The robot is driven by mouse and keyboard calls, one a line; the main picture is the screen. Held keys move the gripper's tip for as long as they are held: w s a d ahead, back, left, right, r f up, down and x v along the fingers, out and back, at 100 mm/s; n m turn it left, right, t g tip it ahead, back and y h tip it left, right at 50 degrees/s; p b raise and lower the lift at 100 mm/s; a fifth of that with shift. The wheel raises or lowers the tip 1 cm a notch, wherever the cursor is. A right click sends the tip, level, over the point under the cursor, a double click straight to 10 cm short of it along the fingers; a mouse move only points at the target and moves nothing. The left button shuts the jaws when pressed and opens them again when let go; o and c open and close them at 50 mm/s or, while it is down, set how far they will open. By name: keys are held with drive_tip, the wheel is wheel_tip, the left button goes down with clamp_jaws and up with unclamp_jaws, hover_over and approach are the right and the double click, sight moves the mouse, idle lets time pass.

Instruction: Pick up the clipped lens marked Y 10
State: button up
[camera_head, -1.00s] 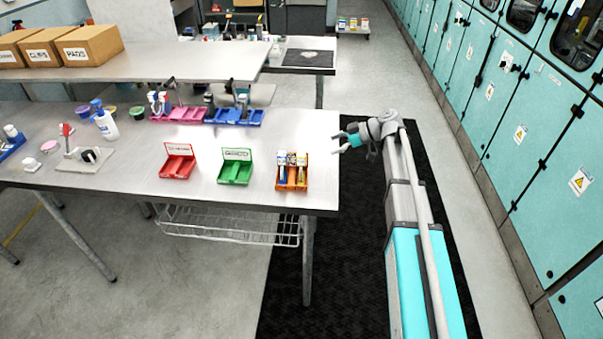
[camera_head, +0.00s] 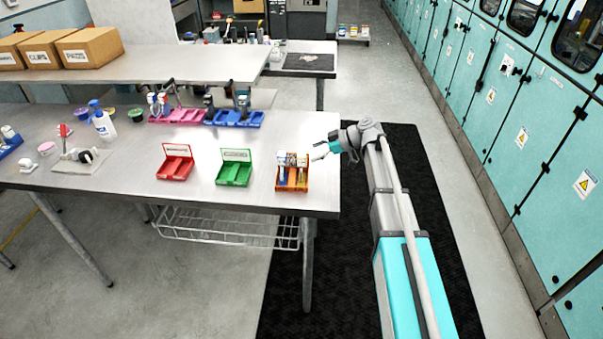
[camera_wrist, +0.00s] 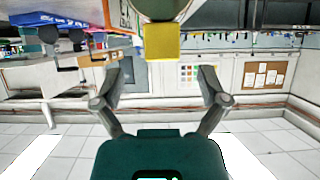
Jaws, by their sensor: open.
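An orange box (camera_head: 293,187) stands near the right front corner of the table. Several small upright pieces (camera_head: 291,161), pale, yellowish and dark, stand in it. Their marks are too small to read, so I cannot tell which piece is the lens marked Y 10. My gripper (camera_head: 318,150) is open just right of the orange box and higher in the head view, near the table's right edge. In the wrist view my gripper (camera_wrist: 161,82) has its fingers apart with nothing between them. A yellow block (camera_wrist: 161,43) shows beyond the fingertips; I cannot tell what it is.
A green box (camera_head: 234,174) and a red box (camera_head: 174,169) stand left of the orange one. Pink (camera_head: 175,116) and blue (camera_head: 234,118) trays stand behind, with small stands.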

sight(301, 158)
drive_tip(key=b+x, duration=0.1)
drive_tip(key=x, duration=0.1)
drive_tip(key=b+x, duration=0.1)
drive_tip(key=x, duration=0.1)
drive_tip(key=shift+s+d+f, duration=0.1)
drive_tip(key=shift+s+f, duration=0.1)
drive_tip(key=shift+a+f+b, duration=0.2)
drive_tip(key=shift+a+b, duration=0.1)
drive_tip(key=shift+a, duration=0.3)
clamp_jaws()
